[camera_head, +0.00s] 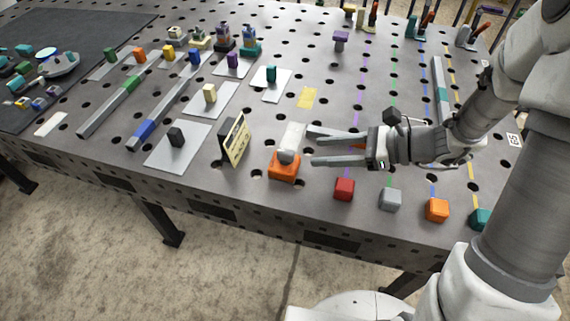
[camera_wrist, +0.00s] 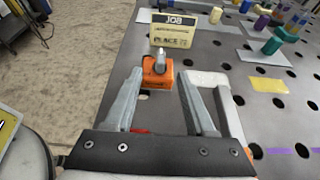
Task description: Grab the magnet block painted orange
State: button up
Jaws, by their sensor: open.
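In the wrist view this orange block (camera_wrist: 157,74) shows ahead, between the fingertips in the picture. My gripper (camera_head: 313,146) is open and empty, with its fingers pointing left toward the block, a short way to its right. In the wrist view my gripper (camera_wrist: 161,75) shows both fingers spread. A plain orange cube (camera_head: 437,210) sits in the front row at the right, and a small orange block (camera_head: 139,56) stands far left.
A red cube (camera_head: 344,188), a grey cube (camera_head: 390,199) and a teal cube (camera_head: 482,218) line the front edge. A dark and yellow sign (camera_head: 235,140) stands left of the knobbed block.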

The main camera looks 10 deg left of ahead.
aim_at(277, 153)
jog(key=b+x, duration=0.2)
jog(key=x, duration=1.1)
jog(key=shift+f, duration=0.2)
jog(key=shift+d, duration=0.1)
grip_shut()
jog(key=shift+r, duration=0.1)
dwell(0.7)
